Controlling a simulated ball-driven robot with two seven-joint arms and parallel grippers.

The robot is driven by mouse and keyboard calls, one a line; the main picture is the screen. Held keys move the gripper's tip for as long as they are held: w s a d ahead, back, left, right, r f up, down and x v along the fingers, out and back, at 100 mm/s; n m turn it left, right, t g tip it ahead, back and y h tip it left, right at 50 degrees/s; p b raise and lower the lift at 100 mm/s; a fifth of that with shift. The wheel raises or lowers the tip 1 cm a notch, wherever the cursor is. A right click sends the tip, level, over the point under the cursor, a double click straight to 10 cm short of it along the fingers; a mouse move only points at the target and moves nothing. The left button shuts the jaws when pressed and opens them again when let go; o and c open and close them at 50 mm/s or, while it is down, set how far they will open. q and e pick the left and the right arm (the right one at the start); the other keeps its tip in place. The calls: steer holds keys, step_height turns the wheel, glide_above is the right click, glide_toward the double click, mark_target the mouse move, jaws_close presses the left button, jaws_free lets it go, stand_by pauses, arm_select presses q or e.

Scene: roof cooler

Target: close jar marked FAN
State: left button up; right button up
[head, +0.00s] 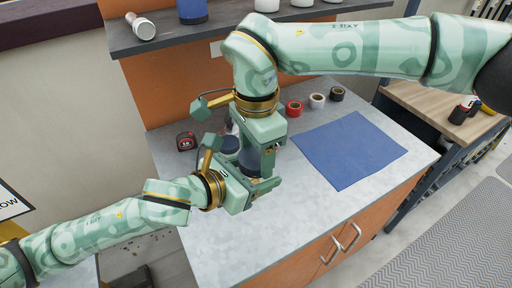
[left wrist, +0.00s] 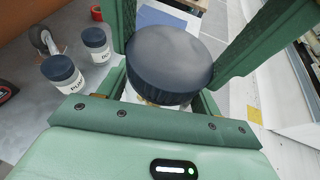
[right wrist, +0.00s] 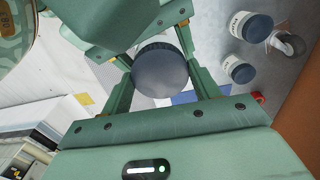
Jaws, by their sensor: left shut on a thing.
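A white jar with a dark blue-grey lid (left wrist: 168,58) stands between the fingers of my left gripper (head: 262,188), which is shut on its body. The lid sits on top of the jar; whether it is tight I cannot tell. No label shows on this jar. My right gripper (head: 262,150) is over the same jar, pointing down. In the right wrist view its fingers are on either side of the lid (right wrist: 160,70), with a slight gap at the left, so it looks open. In the head view the grippers mostly hide the jar.
Two other dark-lidded white jars (left wrist: 62,74) (left wrist: 96,42) stand close by on the worktop, their labels only partly readable. A tape measure (head: 186,141) lies left. Red (head: 294,107), white (head: 317,100) and black (head: 337,93) tape rolls lie behind a blue mat (head: 350,148). The front worktop is clear.

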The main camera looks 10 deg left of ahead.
steer(key=c, duration=0.4)
steer(key=m, duration=0.6)
steer(key=shift+c, duration=0.3)
steer(key=o, duration=1.1)
steer(key=shift+r, duration=0.1)
steer(key=shift+r, duration=2.2)
steer(key=shift+c, duration=0.4)
